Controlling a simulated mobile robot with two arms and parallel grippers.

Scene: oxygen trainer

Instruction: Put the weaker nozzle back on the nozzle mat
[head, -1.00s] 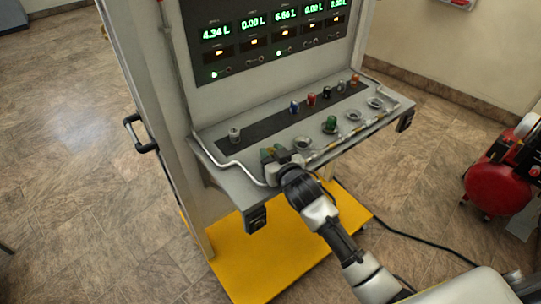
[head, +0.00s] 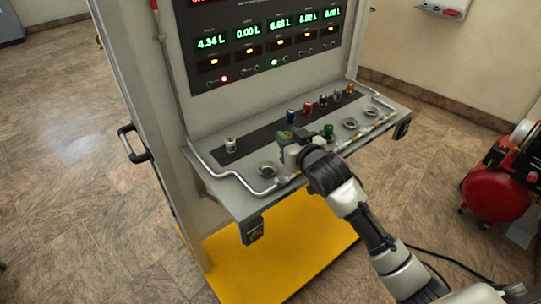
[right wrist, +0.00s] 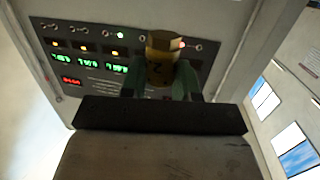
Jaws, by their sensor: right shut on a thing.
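The yellow nozzle (right wrist: 161,60) is held between the green fingertips of my right gripper (head: 286,138), which is shut on it. In the head view the gripper is over the shelf, near the front edge of the dark nozzle mat (head: 262,137); I cannot tell how high the nozzle is. A silver nozzle (head: 231,145) stands at the mat's left end. Blue (head: 291,116), red (head: 308,108), black (head: 323,101) and further nozzles stand towards its right end. My left gripper is not in view.
An empty round socket (head: 267,169) is at the shelf's front left; two more (head: 350,123) are at the right. A pipe rail (head: 238,174) runs along the front. Above, displays (head: 279,25) read 4.34, 0.00 and 6.68 L, among others. A red compressor (head: 497,185) stands on the floor right.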

